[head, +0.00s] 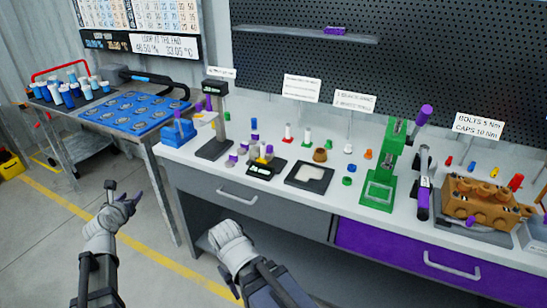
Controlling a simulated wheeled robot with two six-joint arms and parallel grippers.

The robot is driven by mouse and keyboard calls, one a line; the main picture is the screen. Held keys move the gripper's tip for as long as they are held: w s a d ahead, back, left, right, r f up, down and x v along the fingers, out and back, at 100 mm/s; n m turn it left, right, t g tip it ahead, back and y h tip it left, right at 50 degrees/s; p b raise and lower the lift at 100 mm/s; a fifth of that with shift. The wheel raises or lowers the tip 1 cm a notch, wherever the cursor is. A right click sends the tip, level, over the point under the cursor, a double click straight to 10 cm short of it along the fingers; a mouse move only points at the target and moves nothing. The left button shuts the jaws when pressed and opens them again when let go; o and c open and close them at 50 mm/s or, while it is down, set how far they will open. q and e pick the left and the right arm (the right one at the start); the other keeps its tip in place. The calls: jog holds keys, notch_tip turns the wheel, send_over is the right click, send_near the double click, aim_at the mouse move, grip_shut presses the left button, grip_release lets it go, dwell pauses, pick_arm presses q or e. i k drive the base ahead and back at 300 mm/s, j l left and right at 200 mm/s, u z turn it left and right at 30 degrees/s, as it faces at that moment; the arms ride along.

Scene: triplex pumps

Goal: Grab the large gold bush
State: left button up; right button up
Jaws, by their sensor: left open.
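A gold-brown bush (320,155) stands on the grey workbench top, just behind the right part of a black-framed tray with a white inset (309,176). It looks like the large gold bush. My left gripper (124,191) is open and empty over the floor, left of the bench and well away from the bush. My right arm (232,243) reaches up in front of the bench drawers, below and left of the bush. Its gripper fingers do not show.
A green press (386,165) stands right of the bush. A dark scale (266,168) and several small parts lie left of it. Small coloured pieces, including an orange one (368,154), sit nearby. A brown pump block (480,198) is at the right.

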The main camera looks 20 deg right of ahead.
aim_at(319, 158)
jog(key=z, duration=1.35)
jog(key=i+l, duration=0.2)
jog(key=i, duration=0.25)
